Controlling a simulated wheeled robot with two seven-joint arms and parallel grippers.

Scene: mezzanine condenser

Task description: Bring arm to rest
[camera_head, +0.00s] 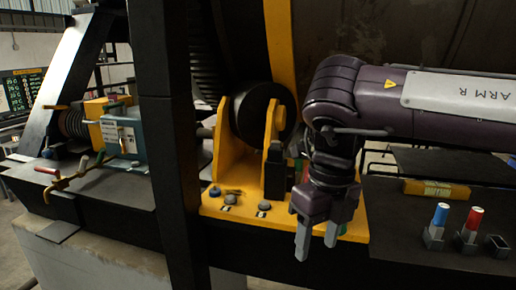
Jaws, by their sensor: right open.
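My right arm (440,100), labelled "ARM R", comes in from the right side of the head view. It bends downward at the wrist. My right gripper (317,243) points down in front of the yellow bracket's base plate (240,217). Its two grey fingers are apart, with nothing between them. The fingertips hang near the plate's front edge; whether they touch it I cannot tell. My left gripper is not in view.
A yellow level (436,189) lies on the dark shelf at right. Blue (439,216) and red-capped (473,220) items stand in holders beside an empty holder (497,245). A dark post (165,140) stands left of the bracket. A blue box (122,137) and clamp (70,178) sit at left.

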